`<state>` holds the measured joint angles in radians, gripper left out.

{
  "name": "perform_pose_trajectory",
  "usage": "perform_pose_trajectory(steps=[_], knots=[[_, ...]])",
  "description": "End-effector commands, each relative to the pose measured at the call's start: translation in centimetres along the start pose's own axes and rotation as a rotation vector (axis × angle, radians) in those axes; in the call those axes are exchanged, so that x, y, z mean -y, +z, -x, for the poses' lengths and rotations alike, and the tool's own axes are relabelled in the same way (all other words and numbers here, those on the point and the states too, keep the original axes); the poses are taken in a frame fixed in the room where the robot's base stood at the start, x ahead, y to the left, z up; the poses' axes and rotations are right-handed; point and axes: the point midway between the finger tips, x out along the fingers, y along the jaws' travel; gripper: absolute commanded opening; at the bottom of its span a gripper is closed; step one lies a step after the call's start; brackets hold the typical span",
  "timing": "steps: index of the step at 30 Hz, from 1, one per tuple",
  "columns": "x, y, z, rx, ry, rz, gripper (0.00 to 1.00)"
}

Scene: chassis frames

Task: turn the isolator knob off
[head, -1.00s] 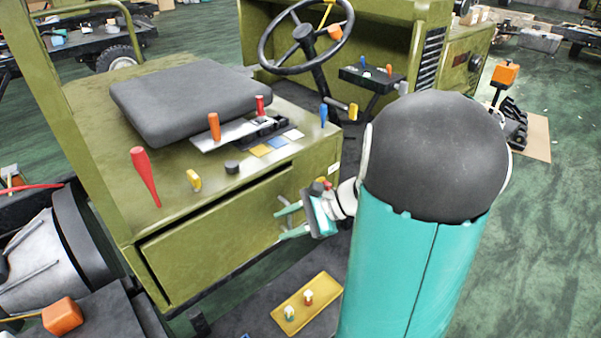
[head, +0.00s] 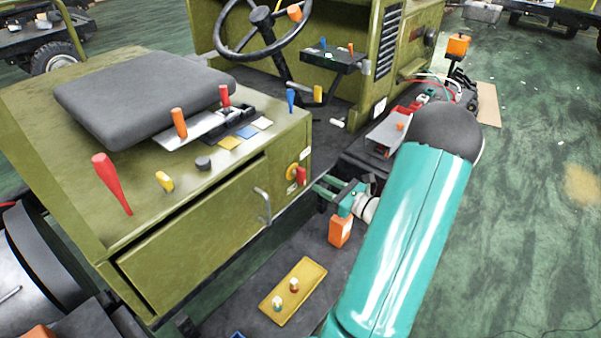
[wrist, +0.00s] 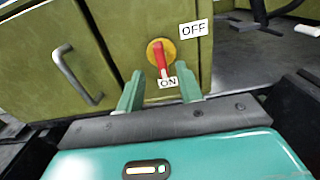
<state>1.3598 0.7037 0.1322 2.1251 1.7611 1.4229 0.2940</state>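The isolator knob (head: 299,175) is a red handle on a round yellow plate, set in the green side panel of the seat box. In the wrist view the red knob (wrist: 161,60) points down, slightly right, to the ON label (wrist: 168,83). The OFF label (wrist: 194,29) is up and to the right of it. My gripper (head: 322,186) is open, just right of the knob in the head view. In the wrist view the green fingertips (wrist: 160,90) stand apart below and either side of the knob, with nothing between them touching it.
A metal door handle (head: 263,206) sticks out left of the knob. An orange box (head: 341,229) stands below my gripper, near a yellow tray (head: 291,292) on the dark floor plate. Several levers and a black seat (head: 143,96) are on top of the seat box.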

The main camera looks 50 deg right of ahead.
Motion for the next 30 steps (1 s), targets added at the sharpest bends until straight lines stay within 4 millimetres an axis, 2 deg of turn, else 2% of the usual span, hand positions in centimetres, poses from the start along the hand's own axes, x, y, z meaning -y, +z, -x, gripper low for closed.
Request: perform_pose_trajectory(steps=[6,12,18,25,26,30], knots=[[-0.2,0.0,-4.6,0.0,0.003,0.0,0.36],[-0.1,0.0,-7.9,-0.001,0.002,0.001,0.36],[-0.1,0.0,-9.2,-0.002,-0.001,0.0,0.36],[-0.1,0.0,-9.3,-0.002,-0.001,0.0,0.36],[-0.1,0.0,-9.3,-0.002,-0.001,0.001,0.32],[-0.1,0.0,-9.3,-0.002,-0.001,0.001,0.05]])
